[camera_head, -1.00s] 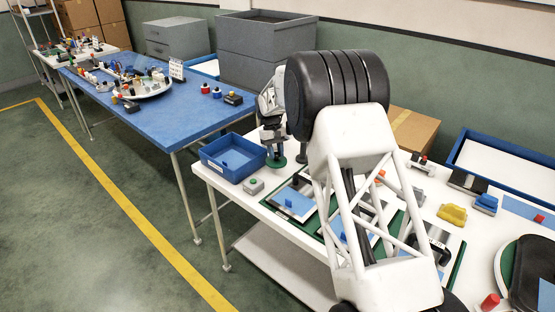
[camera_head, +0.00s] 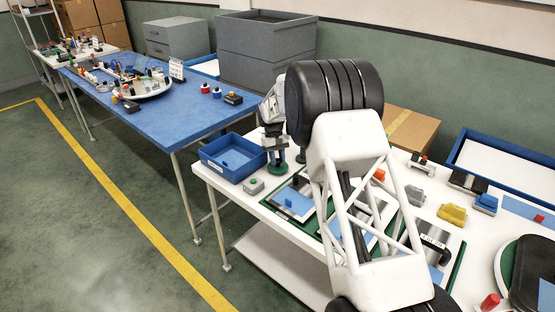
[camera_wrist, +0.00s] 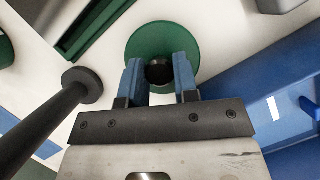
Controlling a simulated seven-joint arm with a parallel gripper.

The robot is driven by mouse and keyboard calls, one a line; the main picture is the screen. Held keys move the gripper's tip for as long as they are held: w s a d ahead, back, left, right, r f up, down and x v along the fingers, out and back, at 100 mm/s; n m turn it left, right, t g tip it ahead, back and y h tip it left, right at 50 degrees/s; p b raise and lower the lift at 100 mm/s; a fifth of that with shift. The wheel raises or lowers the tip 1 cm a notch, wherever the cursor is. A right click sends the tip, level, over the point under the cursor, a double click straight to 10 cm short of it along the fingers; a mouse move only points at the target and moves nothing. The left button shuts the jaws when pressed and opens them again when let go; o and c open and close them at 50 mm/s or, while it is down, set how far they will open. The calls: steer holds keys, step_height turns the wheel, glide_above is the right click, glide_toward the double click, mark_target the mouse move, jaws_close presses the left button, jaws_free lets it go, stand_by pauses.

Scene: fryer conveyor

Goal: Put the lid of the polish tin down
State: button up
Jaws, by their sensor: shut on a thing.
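The lid of the polish tin appears as a green round disc with a black knob (camera_wrist: 160,72) in the wrist view. My gripper (camera_wrist: 159,74) has its two blue fingers on either side of the knob, shut on it. In the head view the green lid (camera_head: 278,169) shows below my gripper (camera_head: 275,154), just right of the blue bin. I cannot tell whether the lid touches the white table or what lies under it.
The blue bin (camera_head: 234,158) is close to the lid; its wall also shows in the wrist view (camera_wrist: 245,88). A dark post with a round end (camera_wrist: 82,88) stands left of my gripper. A grey box with a green button (camera_head: 253,186) is nearby. Green-framed panels lie in front.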

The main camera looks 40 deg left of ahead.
steer(key=shift+f, duration=0.6)
steer(key=o, duration=1)
steer(key=shift+r, duration=0.15)
steer(key=shift+r, duration=0.6)
steer(key=v, duration=1.1)
steer(key=shift+w+a+r, duration=0.1)
steer(key=shift+a+r, duration=0.15)
